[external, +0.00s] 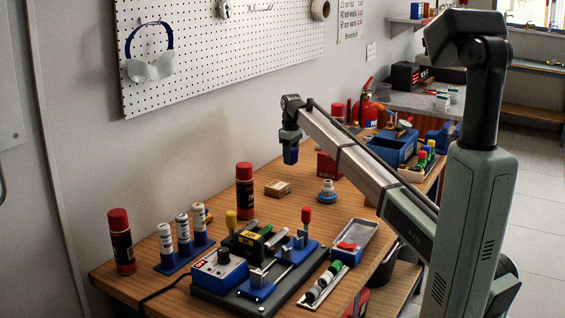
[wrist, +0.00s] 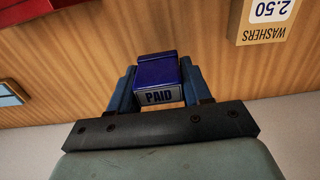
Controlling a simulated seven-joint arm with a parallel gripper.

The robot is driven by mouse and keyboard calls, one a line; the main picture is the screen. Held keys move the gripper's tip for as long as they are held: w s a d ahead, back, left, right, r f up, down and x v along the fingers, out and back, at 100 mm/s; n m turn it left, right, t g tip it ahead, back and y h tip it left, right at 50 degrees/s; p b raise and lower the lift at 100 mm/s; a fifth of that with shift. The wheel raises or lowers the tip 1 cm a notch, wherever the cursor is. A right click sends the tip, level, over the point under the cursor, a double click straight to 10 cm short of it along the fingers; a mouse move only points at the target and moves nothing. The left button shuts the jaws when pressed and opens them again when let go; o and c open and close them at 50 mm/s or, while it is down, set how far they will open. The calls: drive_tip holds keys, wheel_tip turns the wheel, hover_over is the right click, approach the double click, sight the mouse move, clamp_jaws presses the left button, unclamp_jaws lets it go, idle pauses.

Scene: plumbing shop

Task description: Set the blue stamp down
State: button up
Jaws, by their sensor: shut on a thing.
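The blue stamp (wrist: 158,72) is between the fingers of my gripper (wrist: 160,88) in the wrist view. A label reading PAID is on its near face. My gripper is shut on it, one finger on each side. In the external view my gripper (external: 291,148) hangs pointing down, with the blue stamp (external: 291,157) at its tip, above the wooden table (external: 235,280) near its wall side. The stamp looks clear of the table top; the exact gap cannot be told.
A washers box (external: 278,188) lies below my gripper and also shows in the wrist view (wrist: 264,20). A red box (external: 327,165) and a blue-white round piece (external: 326,192) stand to the right. A red can (external: 244,190) stands left. Bare wood lies between them.

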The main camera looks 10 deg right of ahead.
sight(291, 178)
drive_tip(key=shift+f, duration=2.95)
drive_tip(key=shift+f, duration=0.1)
drive_tip(key=o, duration=1.1)
drive_tip(key=shift+c, duration=0.2)
wheel_tip(291, 178, up, 12)
drive_tip(key=shift+r, duration=0.15)
